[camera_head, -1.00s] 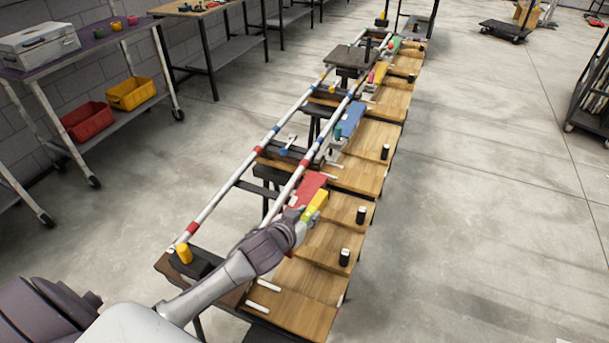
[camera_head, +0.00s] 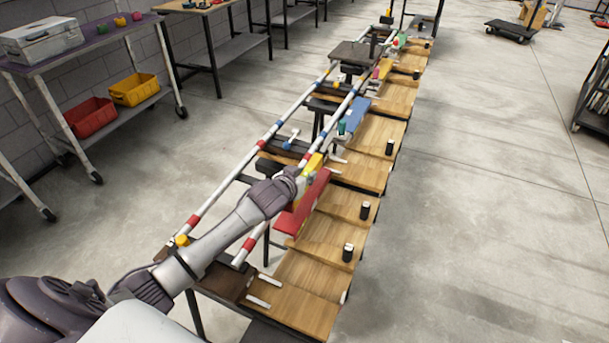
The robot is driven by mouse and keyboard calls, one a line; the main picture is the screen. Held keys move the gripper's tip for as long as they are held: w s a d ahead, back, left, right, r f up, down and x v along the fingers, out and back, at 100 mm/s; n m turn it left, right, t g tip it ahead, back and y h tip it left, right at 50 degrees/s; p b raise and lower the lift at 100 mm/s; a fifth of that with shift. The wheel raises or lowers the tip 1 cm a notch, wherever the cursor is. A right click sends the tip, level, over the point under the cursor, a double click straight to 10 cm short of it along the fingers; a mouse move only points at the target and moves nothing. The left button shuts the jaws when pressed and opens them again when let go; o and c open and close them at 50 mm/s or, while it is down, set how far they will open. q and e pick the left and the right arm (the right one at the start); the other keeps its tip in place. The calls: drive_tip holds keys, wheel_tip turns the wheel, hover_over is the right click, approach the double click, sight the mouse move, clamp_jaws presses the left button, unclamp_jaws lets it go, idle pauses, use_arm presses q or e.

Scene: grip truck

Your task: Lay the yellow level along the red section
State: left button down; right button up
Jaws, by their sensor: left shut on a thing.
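My left gripper (camera_head: 297,179) is shut on the yellow level (camera_head: 314,162), whose far end sticks out past the fingers. It is at the upper left edge of the long red section (camera_head: 312,203), which lies slanted on the wooden boards beside the striped rail. The gripper hides the level's near part, so I cannot tell whether the level touches the red section. My right gripper is not in view.
Two red-banded white rails (camera_head: 209,200) run away from me along the bench. Black cylinders (camera_head: 348,252) stand on the wooden boards (camera_head: 325,240). A blue block (camera_head: 357,112) lies farther along. A yellow piece (camera_head: 182,240) sits at the near rail end.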

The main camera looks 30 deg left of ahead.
use_arm(q)
drive_tip(key=shift+f+b, duration=1.3)
drive_tip(key=shift+f, duration=0.7)
drive_tip(key=c, duration=0.8)
unclamp_jaws()
drive_tip(key=shift+s, duration=0.1)
drive_tip(key=v, duration=1.1)
drive_tip(key=shift+s+r, duration=0.2)
drive_tip(key=shift+s, duration=0.15)
